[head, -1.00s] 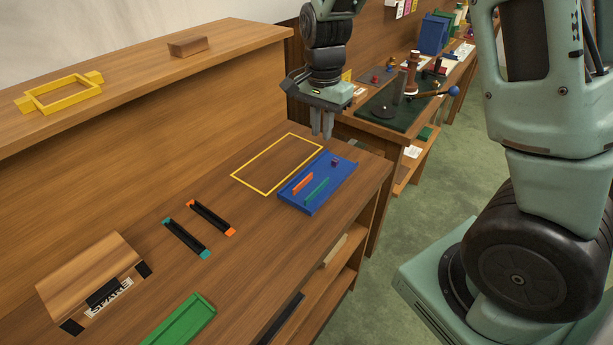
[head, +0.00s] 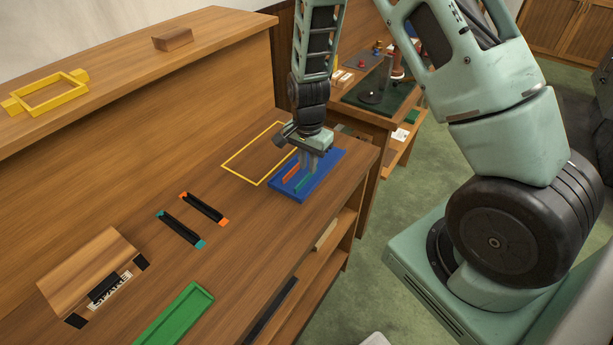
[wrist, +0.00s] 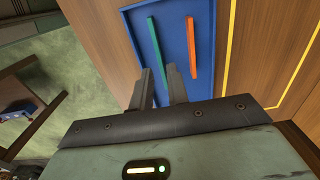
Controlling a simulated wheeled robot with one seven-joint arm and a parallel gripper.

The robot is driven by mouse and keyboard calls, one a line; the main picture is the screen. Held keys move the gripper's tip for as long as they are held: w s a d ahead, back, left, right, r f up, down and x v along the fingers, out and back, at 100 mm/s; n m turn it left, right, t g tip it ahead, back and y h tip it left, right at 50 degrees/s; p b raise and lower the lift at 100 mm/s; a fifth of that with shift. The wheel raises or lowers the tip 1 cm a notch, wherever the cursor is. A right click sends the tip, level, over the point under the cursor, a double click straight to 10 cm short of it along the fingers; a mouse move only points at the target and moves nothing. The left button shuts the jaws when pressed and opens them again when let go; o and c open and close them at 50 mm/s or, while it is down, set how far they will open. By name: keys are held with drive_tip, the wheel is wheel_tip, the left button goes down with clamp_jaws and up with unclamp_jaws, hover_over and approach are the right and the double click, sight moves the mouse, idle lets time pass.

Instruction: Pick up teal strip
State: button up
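The teal strip (head: 304,182) lies in the blue tray (head: 325,183) on the wooden bench, beside the orange strip (head: 291,172). In the wrist view the teal strip (wrist: 157,50) is on the left of the tray and the orange strip (wrist: 191,48) on the right. My gripper (head: 308,170) is over the tray, close to the strips. In the wrist view its two fingers (wrist: 162,82) are apart, with the near end of the teal strip showing between their tips. It looks empty. I cannot tell the exact height of the tips above the strip.
A yellow outline (head: 240,172) is marked beside the tray. Two black holders, one with teal ends (head: 181,229) and one with orange ends (head: 204,209), lie left of it. A green tray (head: 175,316) and a wooden block marked SPARE (head: 90,265) are nearer.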

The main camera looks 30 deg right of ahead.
sight(307, 175)
drive_tip(key=shift+f+p, duration=0.5)
drive_tip(key=shift+f, duration=1.35)
clamp_jaws()
drive_tip(key=shift+r, duration=0.15)
